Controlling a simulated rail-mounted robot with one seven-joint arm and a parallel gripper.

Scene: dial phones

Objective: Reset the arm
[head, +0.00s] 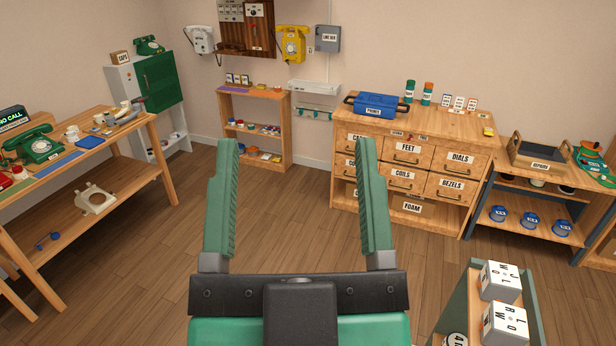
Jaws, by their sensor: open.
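My gripper (297,152) stands in the lower middle of the head view, with its two green ridged fingers spread wide apart. The space between the fingers is empty, and only the floor and the room behind show through it. The fingers touch nothing. The dark bar and green body of the gripper fill the bottom middle of the view.
A workbench (105,132) with a green dial phone (33,147) is at left. A low shelf (257,95) and a labelled drawer cabinet (450,125) stand behind. A cart with white lettered cubes (500,282) is at lower right. The wooden floor (290,215) between is clear.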

